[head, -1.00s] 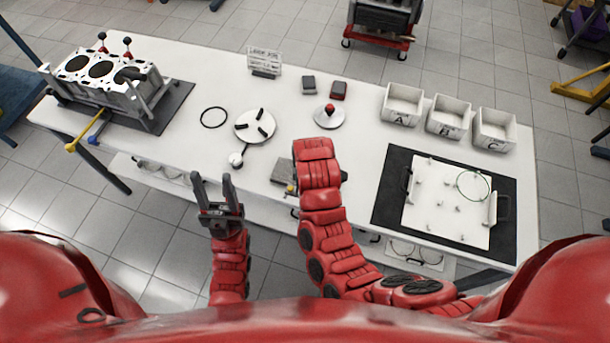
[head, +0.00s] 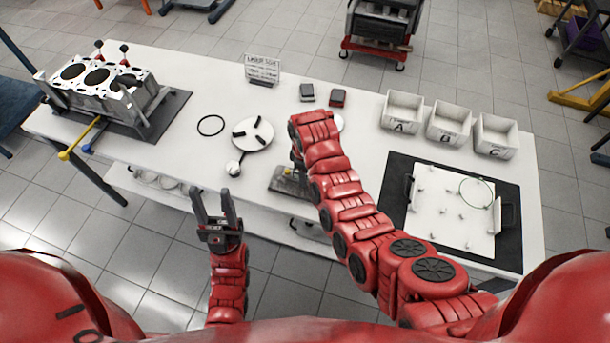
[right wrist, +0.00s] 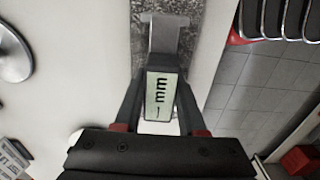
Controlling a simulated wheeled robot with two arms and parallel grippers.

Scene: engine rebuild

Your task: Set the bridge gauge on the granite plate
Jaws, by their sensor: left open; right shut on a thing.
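The bridge gauge (right wrist: 160,97), with a pale display face and a grey metal T-shaped part, is between the fingers of my right gripper (right wrist: 162,82) in the right wrist view. The gripper is shut on it. The T-shaped part overlaps the speckled grey granite plate (right wrist: 145,12); I cannot tell whether they touch. In the head view the granite plate (head: 286,184) lies near the table's front edge, partly covered by my right arm, which hides most of the right gripper. My left gripper (head: 213,190) is open and empty, in front of the table edge.
A white round fixture (head: 252,134) with dark slots and a black ring (head: 210,125) lie left of the plate. The engine block (head: 98,82) is far left. Bins (head: 449,122) and a dark mat (head: 399,175) with a white tray are right.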

